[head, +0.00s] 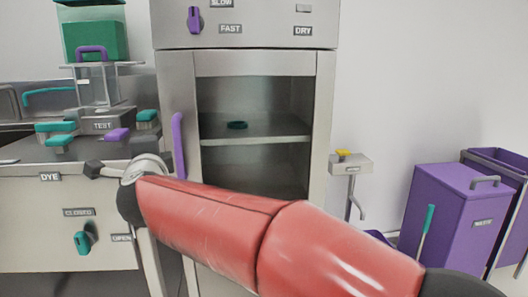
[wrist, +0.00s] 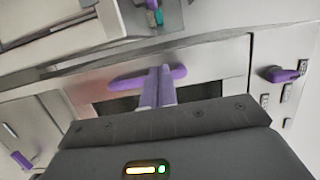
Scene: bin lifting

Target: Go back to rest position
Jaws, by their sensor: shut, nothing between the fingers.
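My gripper (wrist: 160,72) shows in the wrist view with its two narrow fingers together and nothing between them. The fingertips overlap the purple cabinet handle (wrist: 125,82) in that picture; I cannot tell whether they touch it. In the head view my red arm stretches across the lower middle, in front of the metal cabinet (head: 325,110). The fingers cannot be made out there. The cabinet's upright purple handle (head: 178,145) is at its left side.
A counter (head: 50,205) with teal and purple handles stands left. A small stand with a yellow top (head: 343,153) and purple bins (head: 448,215) stand right. Bare wall shows above the bins.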

